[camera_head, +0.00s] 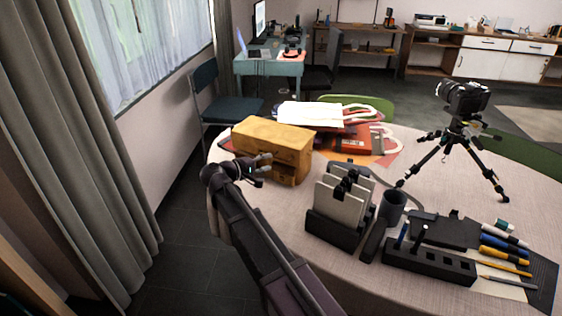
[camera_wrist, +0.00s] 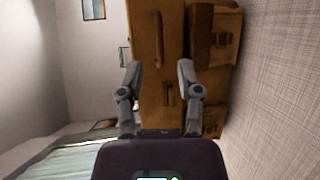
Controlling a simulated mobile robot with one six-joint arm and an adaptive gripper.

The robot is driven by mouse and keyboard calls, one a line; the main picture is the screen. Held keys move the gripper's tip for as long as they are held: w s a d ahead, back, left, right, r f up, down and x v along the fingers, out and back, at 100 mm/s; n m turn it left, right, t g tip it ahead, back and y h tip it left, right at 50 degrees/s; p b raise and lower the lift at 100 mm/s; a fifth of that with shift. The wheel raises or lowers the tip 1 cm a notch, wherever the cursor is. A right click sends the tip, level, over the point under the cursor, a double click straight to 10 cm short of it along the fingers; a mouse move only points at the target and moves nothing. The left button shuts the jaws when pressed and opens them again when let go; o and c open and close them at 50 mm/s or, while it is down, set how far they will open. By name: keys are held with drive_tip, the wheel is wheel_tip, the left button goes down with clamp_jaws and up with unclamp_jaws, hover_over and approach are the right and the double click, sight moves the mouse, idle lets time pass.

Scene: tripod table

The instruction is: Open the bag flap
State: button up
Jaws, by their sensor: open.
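A boxy tan-brown bag (camera_head: 283,137) stands on the round table near its left edge. The wrist view shows it turned on its side in the picture, with a strap handle (camera_wrist: 159,39) on one face and a pocket (camera_wrist: 214,42) on the adjoining face. The flap looks closed over the top, though its edge is hard to make out. My gripper (camera_wrist: 160,67) is open and empty, its fingers spread in front of the face with the handle. In the head view my gripper (camera_head: 262,169) is at the bag's left front. I cannot tell if it touches.
The table (camera_head: 290,205) also holds a red bag (camera_head: 362,140) behind, a black holder with pale panels (camera_head: 342,205), a dark cup (camera_head: 392,209), a black pen block (camera_head: 430,260) and a camera on a tripod (camera_head: 466,100). A curtain (camera_head: 90,130) hangs left.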

sight(271, 142)
drive_tip(key=shift+b+x, duration=0.5)
drive_tip(key=shift+x, duration=2.6)
clamp_jaws()
